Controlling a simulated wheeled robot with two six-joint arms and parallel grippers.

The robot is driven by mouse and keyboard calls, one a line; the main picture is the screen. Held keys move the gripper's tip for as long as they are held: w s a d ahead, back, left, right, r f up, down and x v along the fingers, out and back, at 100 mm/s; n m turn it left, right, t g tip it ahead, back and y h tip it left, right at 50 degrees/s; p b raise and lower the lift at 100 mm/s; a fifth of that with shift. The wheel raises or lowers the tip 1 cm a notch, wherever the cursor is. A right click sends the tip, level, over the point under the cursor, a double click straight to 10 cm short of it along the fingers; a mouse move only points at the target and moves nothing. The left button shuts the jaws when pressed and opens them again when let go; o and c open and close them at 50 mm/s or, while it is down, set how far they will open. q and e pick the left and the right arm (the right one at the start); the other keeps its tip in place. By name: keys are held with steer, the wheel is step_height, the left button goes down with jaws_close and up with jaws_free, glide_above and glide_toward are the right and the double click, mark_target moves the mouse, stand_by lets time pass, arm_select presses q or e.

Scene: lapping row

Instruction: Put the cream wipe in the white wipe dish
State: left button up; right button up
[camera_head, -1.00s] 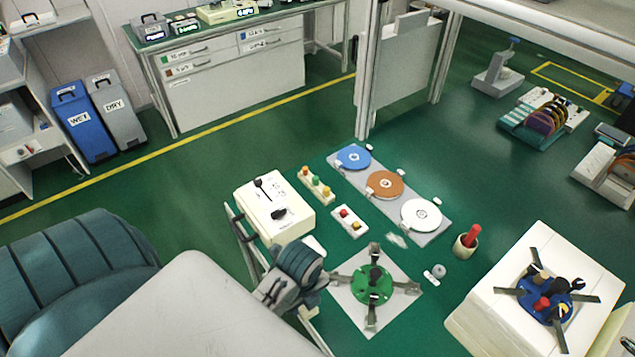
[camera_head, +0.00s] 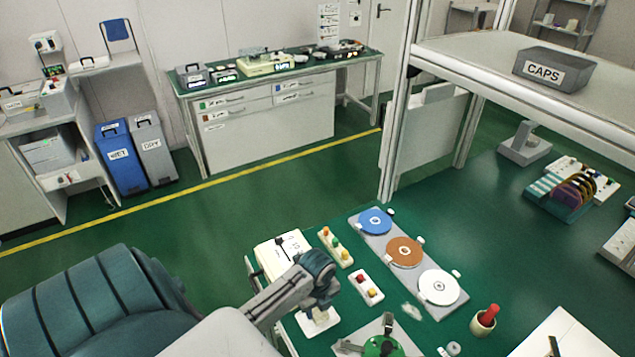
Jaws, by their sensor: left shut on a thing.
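My left gripper (camera_head: 321,302) is at the lower middle of the head view, low over the near part of the green table, left of the button block. It is shut on a small pale piece that looks like the cream wipe (camera_head: 318,314). A flat white thing (camera_head: 326,324) shows directly below the jaws and may be the white wipe dish. The two pale shapes run together, so I cannot tell whether the wipe touches it or hangs above it. My right gripper is not in view.
A cream control box (camera_head: 282,250) stands just behind and left of the gripper. A button block (camera_head: 366,287) and a grey plate with blue, brown and white discs (camera_head: 404,251) are to the right. A green fixture (camera_head: 383,346) and a cup with a red handle (camera_head: 484,321) are nearer.

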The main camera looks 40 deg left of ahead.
mark_target(317, 312)
arm_select(q)
steer(key=shift+w+a+p, duration=0.3)
steer(key=shift+a, duration=0.05)
step_height(317, 312, down, 2)
steer(key=shift+s+f+p, duration=0.1)
steer(key=shift+f+p, duration=0.1)
steer(key=shift+p, duration=0.4)
steer(key=shift+f, duration=0.55)
steer(key=shift+d, duration=0.1)
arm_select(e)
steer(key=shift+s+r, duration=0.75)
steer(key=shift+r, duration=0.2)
arm_select(q)
steer(key=o, duration=1.1)
steer(key=shift+f, duration=0.1)
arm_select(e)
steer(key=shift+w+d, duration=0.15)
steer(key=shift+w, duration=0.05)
